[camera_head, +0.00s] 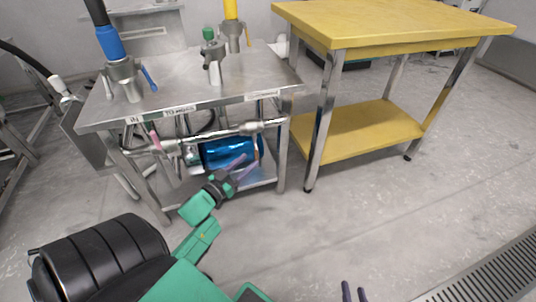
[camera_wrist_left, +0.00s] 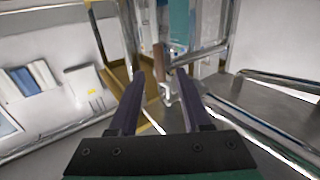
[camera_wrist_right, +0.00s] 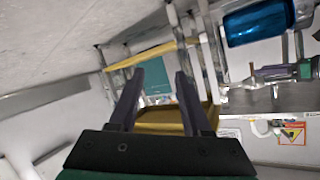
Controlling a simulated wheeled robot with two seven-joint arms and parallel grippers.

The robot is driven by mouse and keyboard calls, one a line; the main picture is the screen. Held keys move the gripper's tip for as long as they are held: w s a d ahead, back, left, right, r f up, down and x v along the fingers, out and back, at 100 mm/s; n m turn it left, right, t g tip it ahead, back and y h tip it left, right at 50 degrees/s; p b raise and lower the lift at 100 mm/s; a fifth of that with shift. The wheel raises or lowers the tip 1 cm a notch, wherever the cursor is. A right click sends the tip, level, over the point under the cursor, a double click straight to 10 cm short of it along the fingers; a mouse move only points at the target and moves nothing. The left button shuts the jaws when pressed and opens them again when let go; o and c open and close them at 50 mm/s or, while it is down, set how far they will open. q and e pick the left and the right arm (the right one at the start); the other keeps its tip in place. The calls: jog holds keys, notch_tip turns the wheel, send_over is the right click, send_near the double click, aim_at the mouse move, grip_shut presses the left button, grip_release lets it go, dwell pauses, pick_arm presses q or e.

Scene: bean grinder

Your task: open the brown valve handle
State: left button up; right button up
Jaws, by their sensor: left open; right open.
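The brown valve handle (camera_wrist_left: 158,62) shows in the left wrist view as a short upright brown bar beside the metal pipe. It lies beyond and between the fingertips of my left gripper (camera_wrist_left: 160,72), which is open and empty, with no visible contact. In the head view, my left gripper (camera_head: 240,166) is low in front of the steel grinder table (camera_head: 175,112), before the blue cylinder (camera_head: 215,154). My right gripper (camera_head: 353,292) is open and empty at the bottom edge, away from the table.
A horizontal steel pipe (camera_head: 225,133) runs along the table's front. A yellow workbench (camera_head: 390,28) with a lower shelf stands to the right. The floor (camera_head: 380,210) before the bench is clear. A floor grate (camera_head: 490,275) lies at the lower right.

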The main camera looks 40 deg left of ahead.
aim_at(256, 154)
pick_arm(q)
jog(key=w+b, duration=0.1)
jog(key=w, duration=0.4)
jog(key=shift+w+f, duration=0.1)
jog(key=w+b, duration=0.1)
jog(key=w, duration=0.2)
jog(key=shift+d, duration=0.1)
grip_shut()
pick_arm(e)
jog(key=w+d+r+t, duration=0.1)
jog(key=w+r+t, duration=0.3)
jog(key=r, duration=0.7)
jog(key=w+d+r+n+t+y, duration=0.1)
jog(key=w+r+t, duration=0.3)
jog(key=w+r, duration=0.4)
notch_tip(256, 154, up, 3)
jog(key=shift+w+f, duration=0.1)
jog(key=shift+w, duration=0.05)
